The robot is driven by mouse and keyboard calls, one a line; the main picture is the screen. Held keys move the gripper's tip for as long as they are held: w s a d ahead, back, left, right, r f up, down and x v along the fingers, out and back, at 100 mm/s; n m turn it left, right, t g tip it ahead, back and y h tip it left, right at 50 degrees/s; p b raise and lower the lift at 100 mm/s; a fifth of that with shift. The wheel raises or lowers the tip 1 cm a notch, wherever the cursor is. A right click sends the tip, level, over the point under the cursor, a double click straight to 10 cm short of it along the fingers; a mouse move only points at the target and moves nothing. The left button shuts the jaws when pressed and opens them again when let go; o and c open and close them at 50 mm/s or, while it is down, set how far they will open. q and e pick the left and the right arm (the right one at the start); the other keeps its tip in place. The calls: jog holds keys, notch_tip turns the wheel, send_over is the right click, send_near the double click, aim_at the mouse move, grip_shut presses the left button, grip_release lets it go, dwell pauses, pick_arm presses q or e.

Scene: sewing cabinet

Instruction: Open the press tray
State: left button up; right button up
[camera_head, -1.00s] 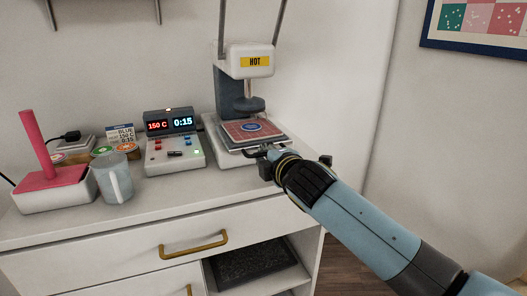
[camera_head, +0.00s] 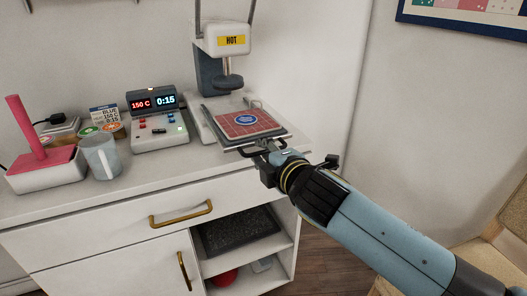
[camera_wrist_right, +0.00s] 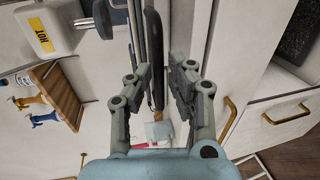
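The press tray (camera_head: 268,137) carries a red gridded pad with a round blue patch (camera_head: 245,119). It is slid part way out towards the front, and the patch lies forward of the press's round pad (camera_head: 229,83). The heat press (camera_head: 208,74) has a white head labelled HOT. My right gripper (camera_head: 264,153) is at the tray's dark front handle (camera_head: 247,151). In the right wrist view the dark handle bar (camera_wrist_right: 154,60) runs between the two fingers, which look closed on it; the exact contact is partly hidden. My left gripper is not in view.
Left of the press are a control box (camera_head: 158,131) reading 150 C and 0:15, a grey mug (camera_head: 101,158) and a white holder with a pink post (camera_head: 27,128). A drawer (camera_head: 120,217) and open shelf lie below the cabinet's front edge. Free floor is at right.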

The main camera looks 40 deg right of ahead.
jog(key=shift+o, duration=1)
jog(key=v, duration=1.2)
jog(key=shift+d, duration=0.1)
jog(key=s+f+m+g+y, duration=0.15)
jog(key=s+f+g, duration=0.25)
jog(key=f, duration=1.2)
jog(key=s+f+m+g, duration=0.3)
jog(key=s+f, duration=0.1)
jog(key=f, duration=1.2)
jog(key=s+f+m+g, duration=0.3)
jog(key=s+f+m, duration=0.2)
jog(key=s, duration=0.9)
jog(key=s+f+m+g+y, duration=0.1)
jog(key=s+f+m+g, duration=0.3)
jog(key=s+f, duration=0.7)
jog(key=s+m, duration=0.1)
jog(key=s, duration=0.2)
jog(key=shift+d+f+m, duration=0.2)
jog(key=shift+m, duration=0.15)
